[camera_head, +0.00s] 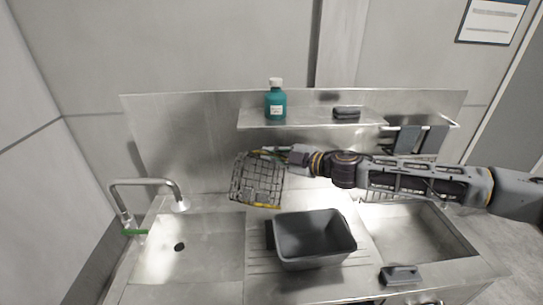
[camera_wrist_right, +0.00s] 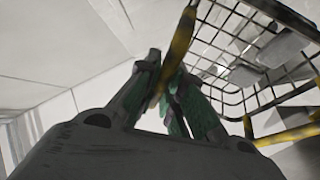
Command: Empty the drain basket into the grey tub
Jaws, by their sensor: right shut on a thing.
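The drain basket (camera_head: 257,182) is a wire mesh basket with yellow edging. In the head view it hangs tilted in the air, left of and above the grey tub. My right gripper (camera_head: 284,156) is shut on its rim; the right wrist view shows the green-padded fingers (camera_wrist_right: 172,92) closed on a yellow bar. In that view the basket mesh (camera_wrist_right: 250,50) holds some pale grey pieces (camera_wrist_right: 285,48). The grey tub (camera_head: 314,238) stands upright on the ribbed drainboard between two basins, and its visible inside looks empty. My left gripper is not in view.
A left basin with a tap (camera_head: 148,184) and a right basin (camera_head: 425,232) flank the drainboard. A shelf (camera_head: 310,118) above holds a teal bottle (camera_head: 276,102) and a dark brush-like item (camera_head: 346,112). A grey item (camera_head: 400,274) lies on the front edge. Grey cloths (camera_head: 408,138) hang right.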

